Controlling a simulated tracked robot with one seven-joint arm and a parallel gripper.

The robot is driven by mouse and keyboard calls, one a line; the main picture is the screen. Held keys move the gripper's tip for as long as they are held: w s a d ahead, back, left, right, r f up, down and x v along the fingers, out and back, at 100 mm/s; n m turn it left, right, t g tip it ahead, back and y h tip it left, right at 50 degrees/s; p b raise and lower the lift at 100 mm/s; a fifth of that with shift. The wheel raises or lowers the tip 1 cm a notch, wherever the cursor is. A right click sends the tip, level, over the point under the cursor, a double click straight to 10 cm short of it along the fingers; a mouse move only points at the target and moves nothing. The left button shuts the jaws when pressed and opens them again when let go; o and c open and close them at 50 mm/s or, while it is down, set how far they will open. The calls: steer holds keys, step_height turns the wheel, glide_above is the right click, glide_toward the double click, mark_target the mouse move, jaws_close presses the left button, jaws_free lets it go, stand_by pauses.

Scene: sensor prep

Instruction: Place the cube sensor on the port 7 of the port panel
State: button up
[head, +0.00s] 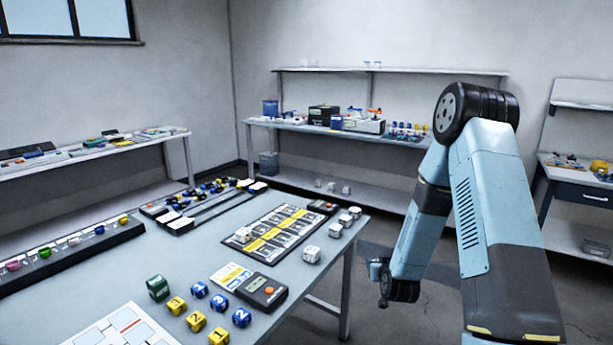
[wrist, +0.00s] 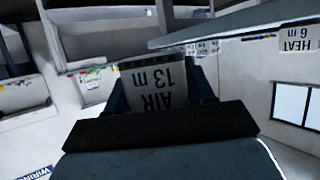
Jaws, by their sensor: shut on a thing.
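My gripper (wrist: 160,92) is shut on a pale cube sensor (wrist: 158,80) in the wrist view. Its label reads "AIR 13 m" upside down, and a dark finger stands on each side. In the head view my gripper (head: 378,272) hangs low beside the right side of the table, below its top; the held cube cannot be made out there. The port panel (head: 259,252) appears to be the dark-edged board with a yellow middle strip near the table's right edge. A white cube sits at its left side. Port numbers are too small to read.
Several white cubes (head: 311,254) stand along the table's right edge, between panel and gripper. A cube marked "HEAT 6 m" (wrist: 297,38) shows in the wrist view. A black-and-grey device (head: 264,292) and several numbered blocks (head: 196,321) lie nearer. Open floor (head: 350,262) lies right of the table.

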steer(key=s+f, duration=0.5)
steer(key=f, duration=0.2)
steer(key=shift+s+d+f, duration=0.15)
steer(key=shift+s+f, duration=0.05)
steer(key=shift+s, duration=0.15)
